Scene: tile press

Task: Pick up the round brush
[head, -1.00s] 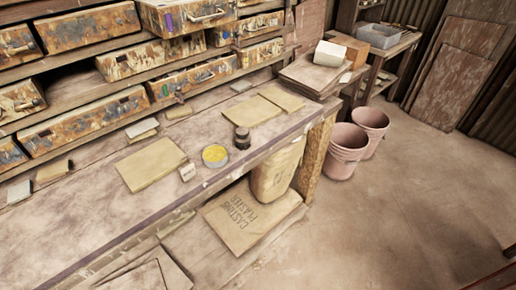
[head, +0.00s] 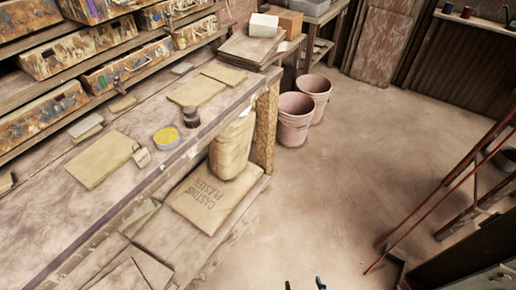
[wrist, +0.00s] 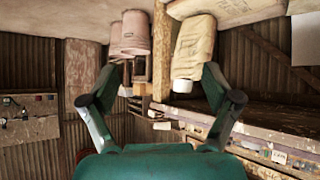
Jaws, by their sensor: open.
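I cannot make out a round brush for certain in either view. On the workbench (head: 60,205) in the head view stand a round tin with a yellow top (head: 166,138) and a small dark round jar-like thing (head: 191,117); whether either is the brush I cannot tell. My gripper (head: 305,284) shows only its dark tips at the bottom edge of the head view, over the floor and right of the bench. In the wrist view my gripper (wrist: 165,75) has its fingers wide apart with nothing between them.
Tan boards (head: 104,159) lie on the bench, with paint-stained drawers (head: 50,45) behind. Casting plaster bags (head: 208,193) sit on the low shelf. Pink buckets (head: 294,119) stand past the bench end. A red metal frame (head: 440,200) is at right. The floor between is clear.

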